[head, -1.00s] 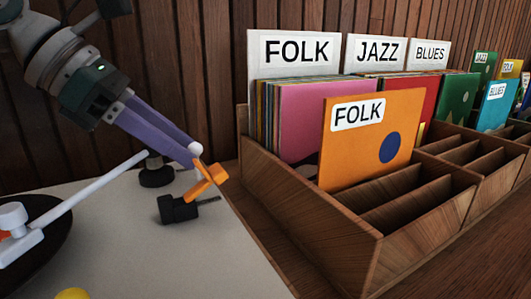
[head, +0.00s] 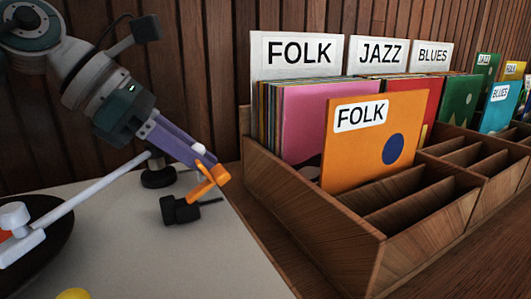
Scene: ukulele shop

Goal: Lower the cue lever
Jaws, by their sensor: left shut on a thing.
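The orange cue lever (head: 212,182) stands at the right edge of the pale deck, behind a black fitting (head: 180,210) with a thin dark pin. My left gripper (head: 206,160) comes in from the upper left on purple fingers. It is shut at the top of the orange lever, and a small white ball (head: 198,149) shows at the fingertips. The fingers hide part of the contact. The white tonearm (head: 85,202) runs from the dark platter (head: 45,262) to a black round base (head: 157,172). My right gripper is not in view.
A wooden record bin (head: 300,215) stands close on the right, with an orange FOLK sleeve (head: 365,150) and several other records. A slatted wood wall (head: 205,60) rises behind. The pale deck (head: 120,235) is bare in front of the black fitting.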

